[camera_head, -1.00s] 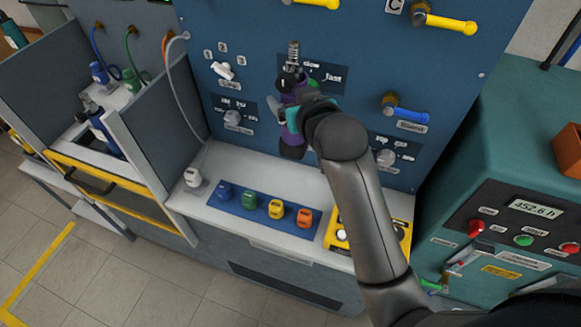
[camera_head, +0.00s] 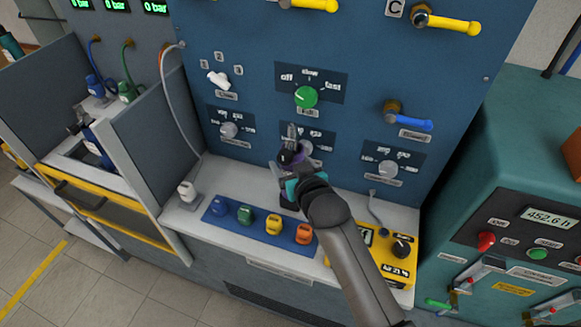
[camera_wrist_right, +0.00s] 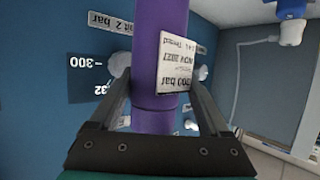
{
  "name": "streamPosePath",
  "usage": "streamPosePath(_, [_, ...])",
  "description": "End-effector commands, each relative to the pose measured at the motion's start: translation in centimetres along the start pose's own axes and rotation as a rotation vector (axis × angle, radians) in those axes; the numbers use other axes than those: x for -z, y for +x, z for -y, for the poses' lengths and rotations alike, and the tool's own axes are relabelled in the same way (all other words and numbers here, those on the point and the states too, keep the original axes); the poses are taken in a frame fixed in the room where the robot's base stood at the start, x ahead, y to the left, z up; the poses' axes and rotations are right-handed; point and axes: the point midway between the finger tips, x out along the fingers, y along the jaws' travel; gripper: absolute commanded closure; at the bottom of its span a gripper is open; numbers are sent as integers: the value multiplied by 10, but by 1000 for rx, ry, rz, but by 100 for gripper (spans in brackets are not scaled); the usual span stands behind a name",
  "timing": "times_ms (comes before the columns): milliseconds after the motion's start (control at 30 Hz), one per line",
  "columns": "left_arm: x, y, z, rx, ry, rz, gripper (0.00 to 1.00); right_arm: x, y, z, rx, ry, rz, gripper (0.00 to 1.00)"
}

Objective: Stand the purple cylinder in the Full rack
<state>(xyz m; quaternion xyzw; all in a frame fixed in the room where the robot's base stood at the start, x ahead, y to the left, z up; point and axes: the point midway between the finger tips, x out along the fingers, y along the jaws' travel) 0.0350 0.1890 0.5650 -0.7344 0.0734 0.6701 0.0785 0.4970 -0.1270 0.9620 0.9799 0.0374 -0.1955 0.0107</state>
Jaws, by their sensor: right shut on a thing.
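My right gripper (camera_head: 289,182) is shut on the purple cylinder (camera_wrist_right: 158,25), low in front of the blue panel, above the white bench. In the right wrist view the cylinder runs between both fingers (camera_wrist_right: 160,90) and carries a white label. In the head view the cylinder looks roughly upright, with a metal valve at its top; its lower part is mostly hidden by the gripper. I cannot make out a rack marked Full. A dark blue cylinder (camera_head: 98,146) stands in the yellow-edged bay at left. My left gripper is not in view.
A blue strip (camera_head: 213,210) with several coloured fittings lies on the bench left of my gripper. A yellow box (camera_head: 394,270) stands at right. A grey partition (camera_head: 150,165) and a hanging hose (camera_head: 168,95) separate the left bay. A teal machine (camera_head: 480,150) stands far right.

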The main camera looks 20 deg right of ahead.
Motion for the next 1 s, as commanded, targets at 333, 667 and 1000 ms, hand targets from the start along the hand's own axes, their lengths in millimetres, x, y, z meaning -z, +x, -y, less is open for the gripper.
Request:
streamPosePath(333, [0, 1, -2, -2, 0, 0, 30, 0, 2, 0, 0, 0, -15, 98])
streamPosePath(667, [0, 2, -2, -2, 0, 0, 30, -7, 3, 0, 0, 1, -2, 0])
streamPosePath(1000, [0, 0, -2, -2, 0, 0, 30, -4, -3, 0, 0, 0, -2, 0])
